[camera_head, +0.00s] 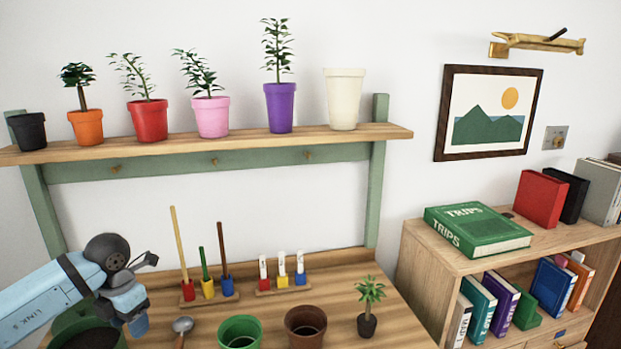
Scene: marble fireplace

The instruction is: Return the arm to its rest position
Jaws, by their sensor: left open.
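My left arm (45,302) comes in from the left edge, pale blue with a dark grey joint. My left gripper (137,310) is open and holds nothing that I can see. It hangs over the left part of the wooden potting table (365,285), above and beside a dark green pot (75,325) that the arm partly hides. My right gripper is not in view.
A small trowel or spoon (182,325), a green pot (240,332), a brown pot (305,326) and a small potted plant (368,310) stand on the table. Behind are tool racks (208,298) and a plant shelf (240,142). A bookcase (430,250) stands right.

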